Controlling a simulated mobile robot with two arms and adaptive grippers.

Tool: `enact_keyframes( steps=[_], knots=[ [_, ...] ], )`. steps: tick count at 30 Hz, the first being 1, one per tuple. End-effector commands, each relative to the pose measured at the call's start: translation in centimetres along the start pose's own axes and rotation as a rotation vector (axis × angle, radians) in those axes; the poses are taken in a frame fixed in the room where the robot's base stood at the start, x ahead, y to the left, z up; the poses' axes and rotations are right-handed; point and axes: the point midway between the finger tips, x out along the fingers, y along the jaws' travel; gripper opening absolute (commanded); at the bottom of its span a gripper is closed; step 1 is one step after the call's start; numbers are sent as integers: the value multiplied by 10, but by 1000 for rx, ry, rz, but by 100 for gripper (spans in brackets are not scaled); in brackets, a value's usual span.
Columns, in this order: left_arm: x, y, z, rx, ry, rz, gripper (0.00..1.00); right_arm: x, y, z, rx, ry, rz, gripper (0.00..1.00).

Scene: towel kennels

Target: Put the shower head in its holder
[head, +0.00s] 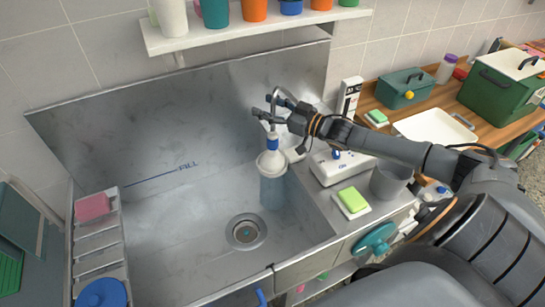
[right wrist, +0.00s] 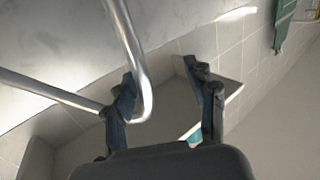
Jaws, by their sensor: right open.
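A white shower head (head: 271,161) with a blue collar hangs over the right part of the steel sink (head: 180,225), its wide end down. A pale bluish see-through column (head: 273,192), which looks like running water, shows below it. My right gripper (head: 267,105) is open just above the shower head, by a bent metal pipe. I cannot make out a separate holder. My left gripper is not in view.
A white shelf with cups (head: 230,40) runs above the sink. To the right are a green sponge (head: 352,200), a grey cup (head: 390,180), a white scale-like box (head: 335,163) and a green toolbox (head: 405,88). A pink sponge (head: 92,207) lies on the left rack. The sink's left half is clear.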

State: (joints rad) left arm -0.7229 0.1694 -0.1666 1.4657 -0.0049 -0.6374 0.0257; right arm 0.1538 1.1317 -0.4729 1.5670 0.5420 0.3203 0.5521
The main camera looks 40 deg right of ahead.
Motion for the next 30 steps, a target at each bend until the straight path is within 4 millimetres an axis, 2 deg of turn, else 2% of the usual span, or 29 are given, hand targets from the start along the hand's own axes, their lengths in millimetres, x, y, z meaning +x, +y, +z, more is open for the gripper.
enact_keyframes(
  steps=[1,7,9,30],
  knots=[
    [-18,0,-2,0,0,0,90,0,-3,-19,3,-1,0,56],
    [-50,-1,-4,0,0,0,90,1,-13,-58,3,0,-1,56],
    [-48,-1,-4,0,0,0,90,8,-28,-49,10,2,-2,56],
    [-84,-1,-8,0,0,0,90,69,-155,-49,8,3,0,56]
  ],
)
